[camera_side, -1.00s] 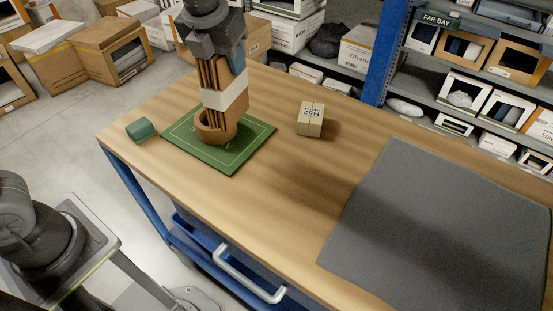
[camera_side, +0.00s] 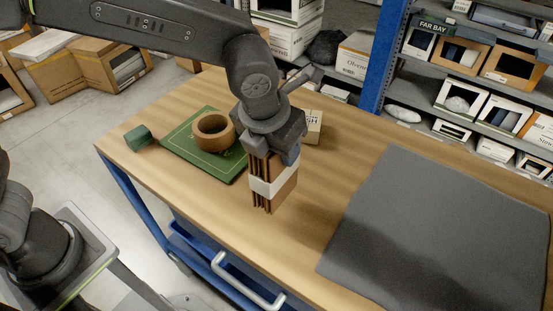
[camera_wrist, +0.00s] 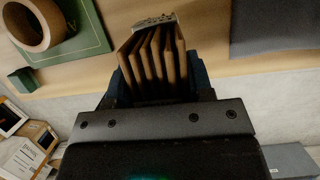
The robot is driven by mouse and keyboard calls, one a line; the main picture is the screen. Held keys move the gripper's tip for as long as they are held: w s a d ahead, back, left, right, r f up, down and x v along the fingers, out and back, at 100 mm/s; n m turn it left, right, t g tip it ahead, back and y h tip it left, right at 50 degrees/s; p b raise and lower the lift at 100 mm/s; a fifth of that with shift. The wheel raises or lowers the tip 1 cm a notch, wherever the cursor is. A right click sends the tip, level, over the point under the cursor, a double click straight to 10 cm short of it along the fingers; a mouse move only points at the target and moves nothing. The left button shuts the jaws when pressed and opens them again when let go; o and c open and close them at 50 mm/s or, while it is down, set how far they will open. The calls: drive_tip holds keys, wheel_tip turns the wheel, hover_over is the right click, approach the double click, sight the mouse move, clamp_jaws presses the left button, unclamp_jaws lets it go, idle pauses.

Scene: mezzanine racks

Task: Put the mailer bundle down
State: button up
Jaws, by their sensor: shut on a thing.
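The mailer bundle (camera_side: 270,181) is a stack of brown flat mailers with a white band around it. My gripper (camera_side: 284,152) is shut on its top end and holds it upright, over the wooden table between the green mat and the grey mat. I cannot tell for sure how far its lower end is above the wood. In the wrist view the bundle (camera_wrist: 152,58) shows edge-on between the fingers, with several mailers side by side.
A brown tape roll (camera_side: 213,132) lies on the green mat (camera_side: 190,134). A small green block (camera_side: 138,136) is left of it. A small box (camera_side: 313,127) stands behind my gripper, partly hidden. The grey mat (camera_side: 440,215) on the right is bare. Shelves stand behind.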

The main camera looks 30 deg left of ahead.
drive_tip(key=shift+f, duration=2.1)
drive_tip(key=o, duration=1.2)
